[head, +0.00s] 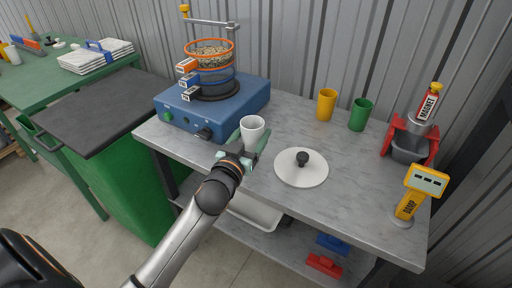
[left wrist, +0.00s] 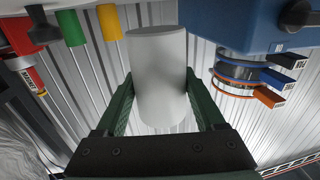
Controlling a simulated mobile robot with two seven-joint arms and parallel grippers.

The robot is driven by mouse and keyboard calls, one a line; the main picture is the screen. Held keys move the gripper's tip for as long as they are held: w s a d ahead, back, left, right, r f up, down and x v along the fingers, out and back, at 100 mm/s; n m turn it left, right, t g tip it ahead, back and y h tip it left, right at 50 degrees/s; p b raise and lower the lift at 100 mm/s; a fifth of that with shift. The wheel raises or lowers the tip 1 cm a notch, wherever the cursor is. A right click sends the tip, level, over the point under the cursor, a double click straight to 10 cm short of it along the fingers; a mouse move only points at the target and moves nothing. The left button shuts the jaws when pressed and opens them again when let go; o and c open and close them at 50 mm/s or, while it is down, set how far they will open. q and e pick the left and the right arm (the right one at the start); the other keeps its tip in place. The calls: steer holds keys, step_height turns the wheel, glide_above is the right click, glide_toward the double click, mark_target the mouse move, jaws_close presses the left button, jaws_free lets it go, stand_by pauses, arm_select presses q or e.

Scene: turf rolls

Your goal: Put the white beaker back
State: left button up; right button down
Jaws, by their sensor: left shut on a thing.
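The white beaker (head: 252,131) is upright near the front edge of the grey worktop, in front of the blue sieve shaker. My left gripper (head: 245,142) is shut on it, with one finger on each side. In the left wrist view the beaker (left wrist: 158,75) fills the space between the two green fingers (left wrist: 158,108). I cannot tell whether its base touches the worktop. My right gripper does not show in either view.
The blue shaker (head: 215,105) with stacked sieves stands behind left. A white lid (head: 301,172) with a black knob lies to the right. A yellow beaker (head: 326,104) and green beaker (head: 359,114) stand at the back. A yellow damp meter (head: 412,196) stands front right.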

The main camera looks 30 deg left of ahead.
arm_select(q)
steer(key=shift+w+d+f, duration=0.1)
steer(key=shift+w+f, duration=0.15)
steer(key=shift+w+d+f+b, duration=0.15)
steer(key=shift+f+b, duration=0.3)
steer(key=shift+f, duration=1.35)
steer(key=shift+f, duration=0.15)
steer(key=o, duration=1.6)
